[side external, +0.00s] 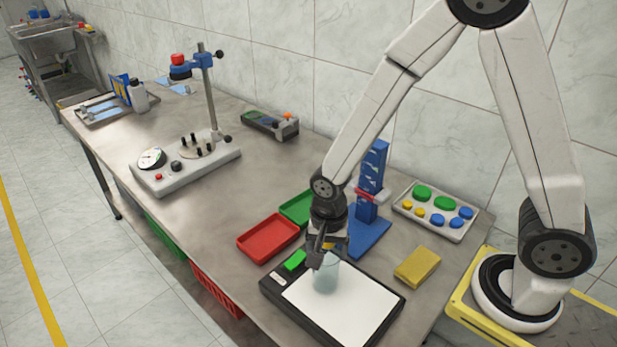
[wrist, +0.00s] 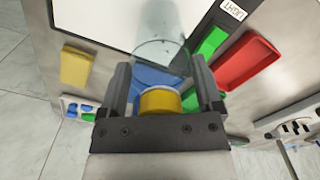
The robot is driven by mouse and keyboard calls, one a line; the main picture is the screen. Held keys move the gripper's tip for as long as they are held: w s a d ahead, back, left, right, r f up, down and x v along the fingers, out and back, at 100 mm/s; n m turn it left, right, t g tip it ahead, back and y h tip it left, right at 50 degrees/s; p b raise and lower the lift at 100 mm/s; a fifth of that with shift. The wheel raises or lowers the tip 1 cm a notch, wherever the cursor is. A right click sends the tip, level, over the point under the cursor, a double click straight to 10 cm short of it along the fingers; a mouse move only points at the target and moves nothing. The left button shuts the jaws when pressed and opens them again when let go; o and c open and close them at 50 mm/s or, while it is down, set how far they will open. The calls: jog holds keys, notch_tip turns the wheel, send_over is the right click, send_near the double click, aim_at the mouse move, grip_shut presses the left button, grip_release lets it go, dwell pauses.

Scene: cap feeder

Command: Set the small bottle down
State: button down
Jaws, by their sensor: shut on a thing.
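The small bottle (side external: 326,277) is clear, pale bluish glass or plastic. My gripper (side external: 328,250) points down and is shut on it near its top. In the side view the bottle looks upright over the light panel (side external: 377,327), a black-framed board with a white face. I cannot tell whether its base touches the panel. In the wrist view the see-through bottle (wrist: 160,57) extends beyond my gripper (wrist: 159,80), with a yellow cap-like disc (wrist: 160,102) between the fingers. The panel's white face (wrist: 95,20) lies beside it.
A green block (side external: 294,260) lies at the panel's back-left edge. A red tray (side external: 268,255) and green tray (side external: 296,207) are behind. A blue stand (side external: 373,240) rises close behind my gripper. A yellow block (side external: 417,267) and cap tray (side external: 466,231) are right. The table's middle is clear.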

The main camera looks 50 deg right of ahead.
grip_release()
jog(key=shift+f, duration=0.15)
jog(key=shift+r, duration=6.2)
jog(key=shift+d+f, duration=0.1)
jog(key=s+d+f+n+t, duration=0.2)
jog(key=d+n, duration=0.5)
jog(key=n, duration=0.4)
jog(key=shift+s+d+f+t, duration=0.2)
jog(key=shift+s+f+t, duration=0.1)
jog(key=shift+s+f, duration=0.55)
